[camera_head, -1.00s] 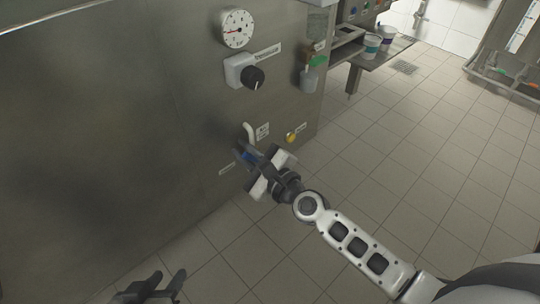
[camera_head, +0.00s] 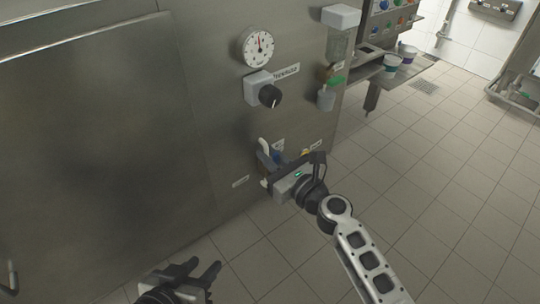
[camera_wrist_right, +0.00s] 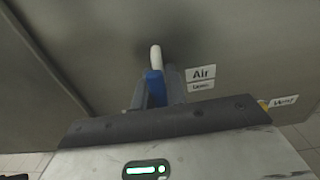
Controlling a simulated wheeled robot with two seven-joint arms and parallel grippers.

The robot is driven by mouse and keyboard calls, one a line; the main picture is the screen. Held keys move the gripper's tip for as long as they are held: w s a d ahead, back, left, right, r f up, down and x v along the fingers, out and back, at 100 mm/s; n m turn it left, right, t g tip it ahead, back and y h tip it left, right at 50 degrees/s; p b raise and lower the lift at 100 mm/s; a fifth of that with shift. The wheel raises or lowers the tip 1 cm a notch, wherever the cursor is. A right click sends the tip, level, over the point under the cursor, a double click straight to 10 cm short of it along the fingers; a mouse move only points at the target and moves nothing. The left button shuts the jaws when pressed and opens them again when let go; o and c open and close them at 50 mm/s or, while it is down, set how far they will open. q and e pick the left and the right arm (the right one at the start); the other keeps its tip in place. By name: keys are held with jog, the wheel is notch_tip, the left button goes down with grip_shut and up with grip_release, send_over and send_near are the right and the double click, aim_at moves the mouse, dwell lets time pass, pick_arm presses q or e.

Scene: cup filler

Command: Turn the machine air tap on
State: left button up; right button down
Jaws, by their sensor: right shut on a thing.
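The air tap is on the lower part of the steel machine front, beside a label reading "Air". Its white pipe (camera_head: 264,146) shows in the head view, and its blue handle (camera_wrist_right: 154,86) stands between my fingers in the right wrist view, below the pipe (camera_wrist_right: 156,56). My right gripper (camera_head: 268,160) is shut on the blue handle; its fingers hide part of it. My left gripper (camera_head: 205,275) is low at the bottom left of the head view, away from the machine front, with its fingers apart and nothing between them.
Above the tap are a pressure gauge (camera_head: 257,46) and a black knob (camera_head: 269,96). A yellow part (camera_head: 306,152) with a label sits right of the tap. A dispenser (camera_head: 340,38) hangs at the machine's corner. Tiled floor lies open to the right.

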dwell(0.5)
jog(key=c, duration=1.4)
grip_release()
jog(key=shift+c, duration=0.2)
jog(key=shift+d, duration=0.1)
jog(key=shift+s+d, duration=0.15)
jog(key=shift+s, duration=0.05)
jog(key=v, duration=1.5)
jog(key=shift+s, duration=0.15)
jog(key=shift+d, duration=0.1)
